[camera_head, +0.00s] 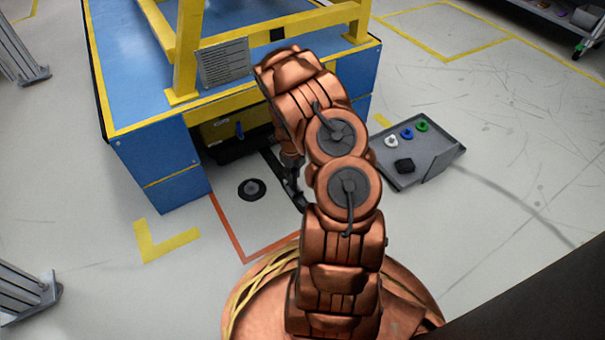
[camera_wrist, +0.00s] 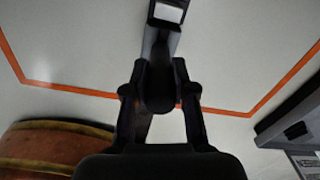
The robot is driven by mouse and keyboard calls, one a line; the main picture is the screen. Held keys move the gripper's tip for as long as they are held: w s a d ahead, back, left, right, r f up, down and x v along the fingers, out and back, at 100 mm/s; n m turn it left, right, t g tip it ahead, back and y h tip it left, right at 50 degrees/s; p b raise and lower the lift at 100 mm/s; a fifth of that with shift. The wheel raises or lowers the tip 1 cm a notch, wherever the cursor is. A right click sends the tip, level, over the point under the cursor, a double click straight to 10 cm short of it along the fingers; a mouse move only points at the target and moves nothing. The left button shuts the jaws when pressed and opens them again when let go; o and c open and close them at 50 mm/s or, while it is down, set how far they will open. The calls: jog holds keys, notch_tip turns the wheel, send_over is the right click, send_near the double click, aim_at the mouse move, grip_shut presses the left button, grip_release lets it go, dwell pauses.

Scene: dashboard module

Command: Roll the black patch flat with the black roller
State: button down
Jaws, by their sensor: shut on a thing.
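My gripper (camera_wrist: 160,98) is shut on a dark, long tool, which I take to be the black roller (camera_wrist: 158,82), in the wrist view. The tool runs up the picture between the fingers to a pale end piece. In the head view my copper arm hides most of the gripper, and only dark parts show left of the arm. A round black disc (camera_head: 252,189) with a grey centre lies on the floor to the left of them. A small black piece (camera_head: 404,166) lies in the grey tray (camera_head: 428,172). I cannot tell which one is the black patch.
A blue platform (camera_head: 155,150) with a yellow frame (camera_head: 187,50) stands at the back left. An orange line (camera_head: 228,228) outlines the floor area around the disc. The tray also holds white, blue and green pieces (camera_head: 407,133).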

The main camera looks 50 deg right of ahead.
jog(key=shift+r+p, duration=1.2)
jog(key=shift+r, duration=2.75)
jog(key=shift+s+a, duration=0.1)
jog(key=shift+s, duration=0.05)
